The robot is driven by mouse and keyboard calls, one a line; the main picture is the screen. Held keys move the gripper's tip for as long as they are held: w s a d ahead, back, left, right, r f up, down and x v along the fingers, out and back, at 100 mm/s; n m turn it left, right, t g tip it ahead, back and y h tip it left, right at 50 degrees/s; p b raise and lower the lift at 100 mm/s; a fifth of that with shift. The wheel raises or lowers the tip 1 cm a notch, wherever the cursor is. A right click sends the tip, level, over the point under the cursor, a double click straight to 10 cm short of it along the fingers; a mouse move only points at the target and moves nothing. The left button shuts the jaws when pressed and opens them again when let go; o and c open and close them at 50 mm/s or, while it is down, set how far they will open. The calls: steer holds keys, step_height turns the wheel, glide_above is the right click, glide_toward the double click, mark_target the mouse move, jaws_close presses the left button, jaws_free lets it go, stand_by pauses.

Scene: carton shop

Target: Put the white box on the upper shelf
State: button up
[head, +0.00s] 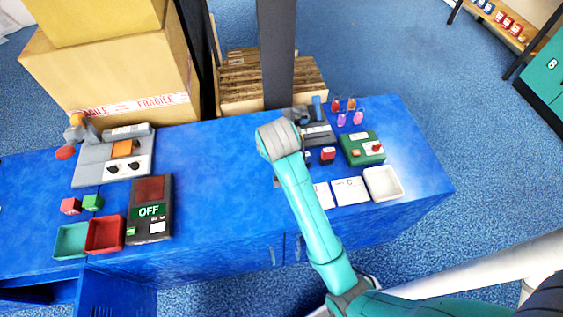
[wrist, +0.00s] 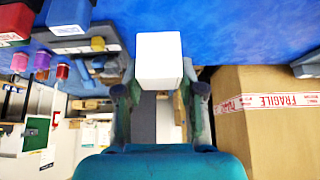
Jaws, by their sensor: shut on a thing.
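In the wrist view my gripper (wrist: 160,92) is shut on the white box (wrist: 158,58). The box sits between the two fingertips, with the blue bench top behind it. In the head view my teal arm reaches over the middle of the blue bench, and its grey wrist joint hides the gripper and the white box. I cannot tell which surface is the upper shelf.
The blue bench (head: 220,190) has a clear middle. An OFF panel (head: 150,208), red tray (head: 105,235) and green tray (head: 71,240) lie left. A green button box (head: 361,149) and white tray (head: 383,183) lie right. Large cartons (head: 105,75) stand behind.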

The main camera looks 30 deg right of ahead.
step_height(320, 180, down, 9)
steer(key=shift+r, duration=0.1)
stand_by(0.4)
steer(key=o, duration=1.2)
steer(key=shift+f, duration=0.2)
steer(key=shift+c, duration=0.2)
steer(key=v, duration=1.2)
steer(key=shift+r, duration=0.15)
